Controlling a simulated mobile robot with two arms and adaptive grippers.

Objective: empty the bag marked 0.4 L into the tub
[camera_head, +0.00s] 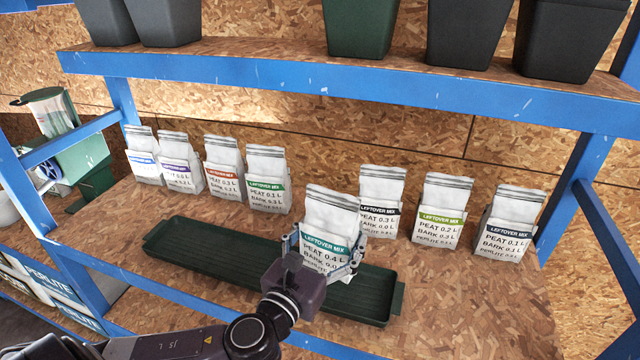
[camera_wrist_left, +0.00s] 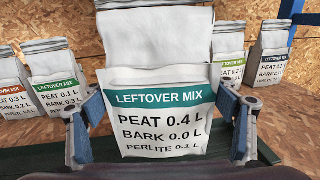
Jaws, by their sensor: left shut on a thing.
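The bag marked peat 0.4 L (camera_head: 333,212) is white with a teal "LEFTOVER MIX" band and a folded top. It stands roughly upright between the fingers of my left gripper (camera_head: 324,250), which is shut on its sides. In the left wrist view the bag (camera_wrist_left: 160,125) faces me, with a finger at each side. Its lower end is hidden in the head view, so I cannot tell whether it touches anything. I cannot clearly identify a tub. My right gripper is out of view.
Similar bags stand in a row behind, such as a green-banded one (camera_head: 266,180) left and a dark-banded one (camera_head: 508,225) right. Pots (camera_head: 358,30) stand on the upper shelf (camera_head: 270,58). Blue posts (camera_head: 575,170) flank the shelf. Green equipment (camera_head: 80,160) is at far left.

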